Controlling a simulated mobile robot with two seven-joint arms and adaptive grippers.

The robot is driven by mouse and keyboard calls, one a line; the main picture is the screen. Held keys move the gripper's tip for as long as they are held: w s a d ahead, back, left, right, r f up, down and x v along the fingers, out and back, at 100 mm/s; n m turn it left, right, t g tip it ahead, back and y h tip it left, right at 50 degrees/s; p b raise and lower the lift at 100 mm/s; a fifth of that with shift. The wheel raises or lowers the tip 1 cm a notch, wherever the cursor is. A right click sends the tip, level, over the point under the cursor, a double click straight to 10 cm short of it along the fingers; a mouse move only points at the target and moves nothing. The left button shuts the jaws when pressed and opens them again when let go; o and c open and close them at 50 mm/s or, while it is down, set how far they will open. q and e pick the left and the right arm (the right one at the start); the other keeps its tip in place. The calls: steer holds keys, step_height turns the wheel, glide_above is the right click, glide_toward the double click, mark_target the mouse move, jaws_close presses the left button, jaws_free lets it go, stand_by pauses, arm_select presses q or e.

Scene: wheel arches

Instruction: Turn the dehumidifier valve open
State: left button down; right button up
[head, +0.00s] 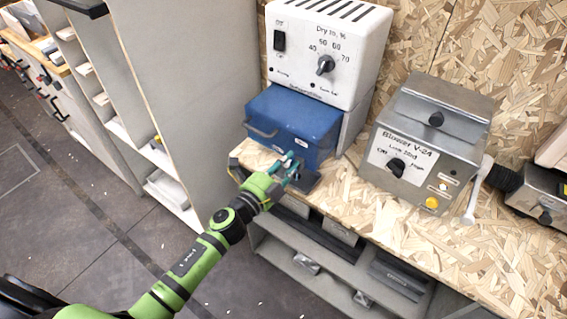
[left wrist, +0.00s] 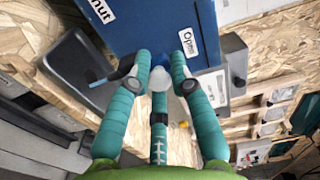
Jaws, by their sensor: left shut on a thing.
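The dehumidifier (head: 325,50) is a white box with a dial, standing above a blue tank (head: 297,118) with a front handle. In the left wrist view the blue tank (left wrist: 150,22) carries a label reading "Open" (left wrist: 188,42) and a partly cut-off label, probably "Shut" (left wrist: 102,10). My left gripper (head: 291,168) is at the tank's lower front. Its teal fingers (left wrist: 160,66) close around the small valve (left wrist: 159,78) on the tank's face, between the labels. The fingers hide most of the valve, so I cannot tell its exact angle.
A grey metal blower box (head: 428,140) stands to the right on the chipboard bench (head: 370,215), with a hose beside it. A grey shelf unit (head: 190,80) stands at the left. Shelves with metal parts (head: 310,255) lie below the bench.

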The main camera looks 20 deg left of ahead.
arm_select(q)
steer(key=shift+s+d+f+m, duration=0.1)
steer(key=shift+f+m, duration=0.05)
steer(key=shift+m, duration=0.5)
steer(key=shift+s+d+f+m, duration=0.1)
steer(key=shift+m, duration=0.55)
steer(key=c, duration=1.2)
jaws_free()
steer(key=shift+o, duration=0.4)
steer(key=shift+w+r, duration=0.1)
steer(key=shift+w, duration=0.05)
steer(key=shift+r, duration=0.1)
steer(key=v, duration=1.2)
